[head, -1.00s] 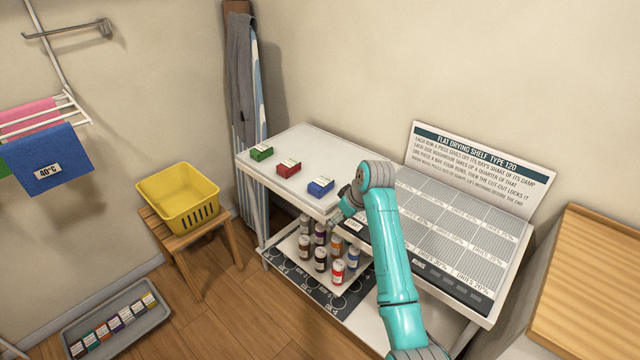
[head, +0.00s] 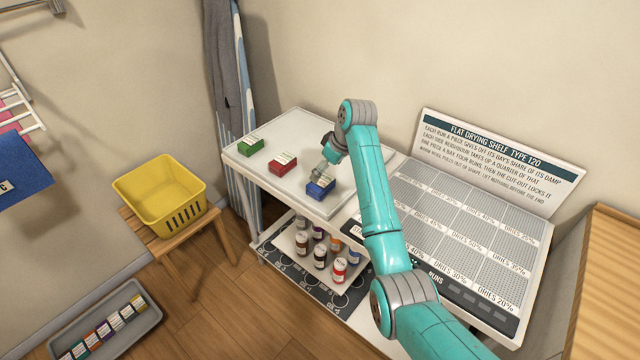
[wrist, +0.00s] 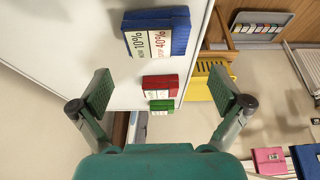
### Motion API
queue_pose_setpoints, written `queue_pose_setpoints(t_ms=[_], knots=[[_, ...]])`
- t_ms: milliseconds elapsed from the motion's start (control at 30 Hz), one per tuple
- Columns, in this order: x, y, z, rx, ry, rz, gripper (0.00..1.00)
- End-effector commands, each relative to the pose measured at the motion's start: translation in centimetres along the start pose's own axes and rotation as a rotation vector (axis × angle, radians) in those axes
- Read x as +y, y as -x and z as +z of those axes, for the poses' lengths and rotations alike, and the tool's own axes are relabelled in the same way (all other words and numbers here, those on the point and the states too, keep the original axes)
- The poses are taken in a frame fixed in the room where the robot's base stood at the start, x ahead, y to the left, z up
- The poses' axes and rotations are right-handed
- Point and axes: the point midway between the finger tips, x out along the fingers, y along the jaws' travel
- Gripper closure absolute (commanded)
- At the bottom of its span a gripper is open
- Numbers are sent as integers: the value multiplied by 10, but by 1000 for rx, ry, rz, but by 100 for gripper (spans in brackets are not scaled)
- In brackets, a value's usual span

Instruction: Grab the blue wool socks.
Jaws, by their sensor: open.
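The blue wool socks (head: 320,189) are a blue, block-shaped bundle with a pale label, lying on the white table top near its front edge. They also show at the top of the wrist view (wrist: 157,32), with printed percentages on the label. My gripper (head: 322,171) is just beside and above them in the head view and overlaps part of them. In the wrist view my gripper (wrist: 160,90) is open and empty, its two pads wide apart. The blue socks lie beyond the fingertips, apart from both pads.
A red bundle (head: 282,163) and a green bundle (head: 250,146) lie in a row to the left. Several bottles (head: 321,256) stand below the table top. A yellow basket (head: 160,195) sits on a wooden stool (head: 200,237).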

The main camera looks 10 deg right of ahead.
Motion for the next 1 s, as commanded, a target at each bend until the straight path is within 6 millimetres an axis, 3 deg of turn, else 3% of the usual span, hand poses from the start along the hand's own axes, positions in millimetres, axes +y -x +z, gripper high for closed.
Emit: queue_pose_setpoints(t_ms=[367,633,967,1000], knots=[[1,-32,2,-1,0,0,0],[3,-67,6,0,-1,0,0],[3,-73,5,1,0,1,0],[3,-73,5,1,0,1,10]])
